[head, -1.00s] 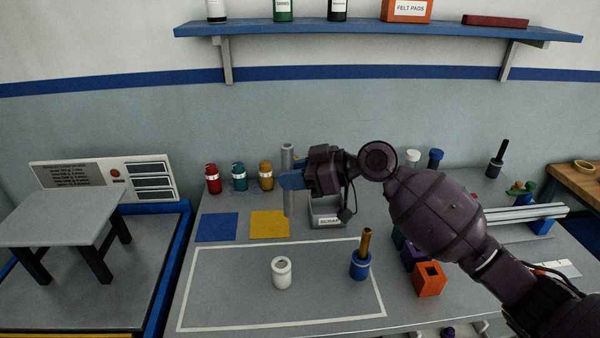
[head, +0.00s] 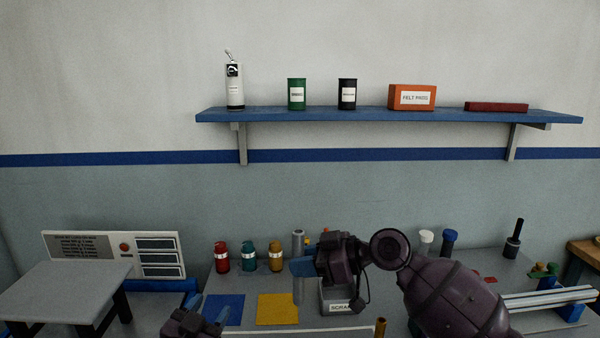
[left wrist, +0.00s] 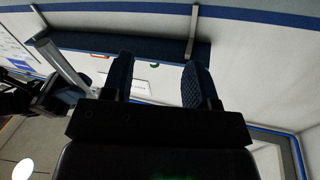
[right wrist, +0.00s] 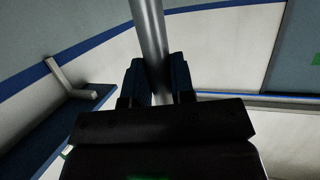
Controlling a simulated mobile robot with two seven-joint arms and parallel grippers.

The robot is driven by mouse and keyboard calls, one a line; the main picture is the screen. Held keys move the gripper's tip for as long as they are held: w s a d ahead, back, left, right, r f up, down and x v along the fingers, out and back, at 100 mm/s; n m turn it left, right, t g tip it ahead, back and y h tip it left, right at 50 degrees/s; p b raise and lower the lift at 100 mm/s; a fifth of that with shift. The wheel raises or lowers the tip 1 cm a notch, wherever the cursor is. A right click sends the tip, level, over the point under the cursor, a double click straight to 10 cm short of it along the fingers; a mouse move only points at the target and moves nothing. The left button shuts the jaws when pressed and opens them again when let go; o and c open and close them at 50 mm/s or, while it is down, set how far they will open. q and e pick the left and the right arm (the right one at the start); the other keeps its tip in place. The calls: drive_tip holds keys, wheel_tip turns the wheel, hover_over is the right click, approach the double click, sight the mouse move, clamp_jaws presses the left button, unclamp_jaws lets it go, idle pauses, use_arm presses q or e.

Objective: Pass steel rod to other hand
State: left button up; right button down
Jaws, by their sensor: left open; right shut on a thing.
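The steel rod (head: 299,268) is a grey cylinder standing upright in the head view, above the workbench. My right gripper (head: 303,267) is shut on it around its middle, with rod showing above and below the blue fingers. In the right wrist view the rod (right wrist: 150,40) runs up from between the two blue fingers (right wrist: 160,82). My left gripper (head: 208,308) is low at the bottom left of the head view, apart from the rod. In the left wrist view its two blue fingers (left wrist: 158,80) are spread and hold nothing.
A blue square (head: 224,310) and a yellow square (head: 277,309) lie on the bench. Red, teal and yellow jars (head: 248,257) stand behind them. A scrap box (head: 340,297) is just right of the rod. A small grey table (head: 65,290) stands at left. A blue shelf (head: 380,118) is above.

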use_arm(q)
drive_tip(key=w+d+r+m+g+h, duration=0.1)
drive_tip(key=w+d+r+m+h, duration=0.1)
drive_tip(key=d+r+m+h, duration=0.85)
drive_tip(key=w+d+r+m+g+h, duration=0.15)
drive_tip(key=d+r+m, duration=0.5)
drive_tip(key=r, duration=0.95)
drive_tip(key=s+d+r+m+g+h, duration=0.1)
drive_tip(key=s+d+r+m+g, duration=0.45)
drive_tip(key=d+m+g, duration=0.55)
drive_tip(key=s+d+r+m+g, duration=0.4)
drive_tip(key=d+r+m+g, duration=0.3)
drive_tip(key=m, duration=0.7)
drive_tip(key=m+t+y, duration=0.3)
drive_tip(key=m+y, duration=0.6)
drive_tip(key=y, duration=0.9)
hover_over(300, 231)
wheel_tip(300, 231, down, 11)
drive_tip(key=shift+f, duration=6.15)
